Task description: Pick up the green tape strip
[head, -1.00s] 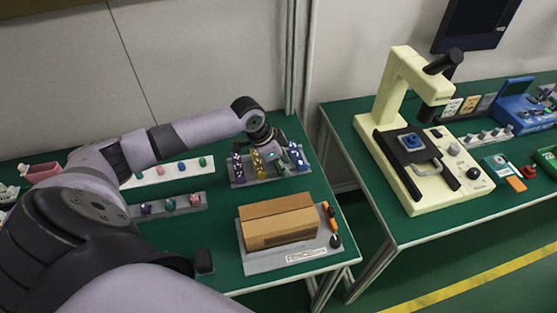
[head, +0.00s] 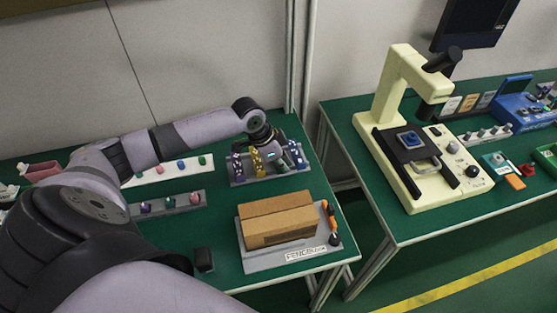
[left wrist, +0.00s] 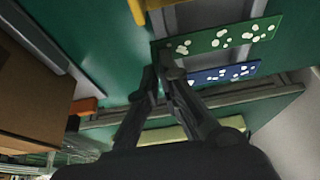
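The green tape strip (left wrist: 232,36) has white spots. In the left wrist view it reaches from my left gripper's fingertips to the right, over the grey rack. My left gripper (left wrist: 160,66) has its fingers nearly together at the strip's left end and looks shut on it, though the contact is partly hidden. The blue spotted strip (left wrist: 222,74) lies beside it and looks farther from the camera. In the head view my left gripper (head: 277,158) is low over the rack (head: 240,182) and hides much of the green strip. My right gripper is out of view.
A purple strip (head: 237,166) and a yellow strip (head: 258,163) stand left of the gripper. A cardboard box (head: 279,222) sits on a grey plate in front. A cream microscope (head: 391,105) stands on the right table, across a gap.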

